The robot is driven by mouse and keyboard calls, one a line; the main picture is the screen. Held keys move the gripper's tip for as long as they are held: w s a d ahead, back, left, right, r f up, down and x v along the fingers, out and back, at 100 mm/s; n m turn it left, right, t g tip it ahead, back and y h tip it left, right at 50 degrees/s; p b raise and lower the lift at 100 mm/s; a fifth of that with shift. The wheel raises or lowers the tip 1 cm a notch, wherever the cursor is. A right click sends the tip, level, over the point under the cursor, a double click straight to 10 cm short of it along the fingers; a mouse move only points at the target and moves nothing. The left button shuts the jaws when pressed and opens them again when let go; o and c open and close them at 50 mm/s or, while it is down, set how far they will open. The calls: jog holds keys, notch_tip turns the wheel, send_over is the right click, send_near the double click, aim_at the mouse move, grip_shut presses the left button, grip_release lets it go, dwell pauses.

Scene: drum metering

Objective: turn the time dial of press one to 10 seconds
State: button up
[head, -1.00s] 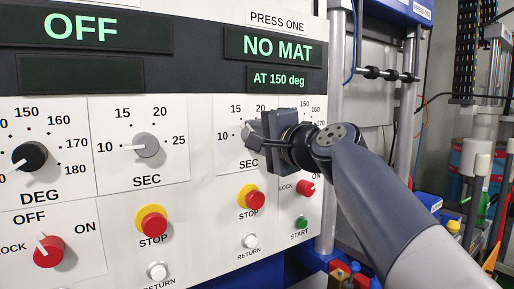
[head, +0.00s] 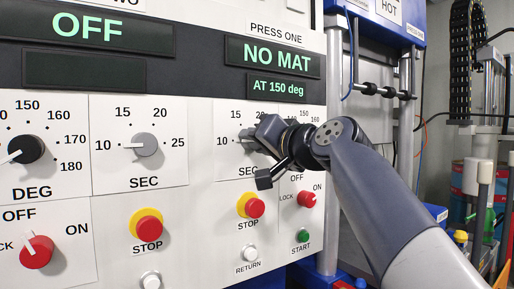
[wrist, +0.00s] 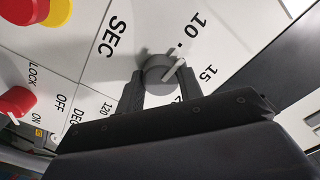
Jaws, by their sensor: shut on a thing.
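Press one's time dial (head: 246,136) is a small grey knob above "SEC", below the "NO MAT" display and partly hidden by my gripper (head: 254,142). In the wrist view the dial (wrist: 157,69) sits between my fingers (wrist: 160,88), which are shut on it. Its white pointer slants towards the "10" side of the scale; in the head view it points left, towards the "10". I cannot tell whether it sits exactly on the mark. My gripper is rolled, with its body tilted against the panel.
Below the dial are the red stop button (head: 254,207), white return button (head: 250,253), red lock knob (head: 306,199) and green start button (head: 303,236). A similar grey dial (head: 145,144) is on the left panel.

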jog(key=shift+f+n, duration=0.15)
jog(key=shift+n, duration=0.15)
jog(key=o, duration=1)
jog(key=b+v, duration=0.1)
jog(key=v, duration=1)
jog(key=shift+w, duration=0.1)
jog(key=p+x, duration=0.1)
jog(key=x, duration=0.9)
jog(key=shift+w+a, duration=0.3)
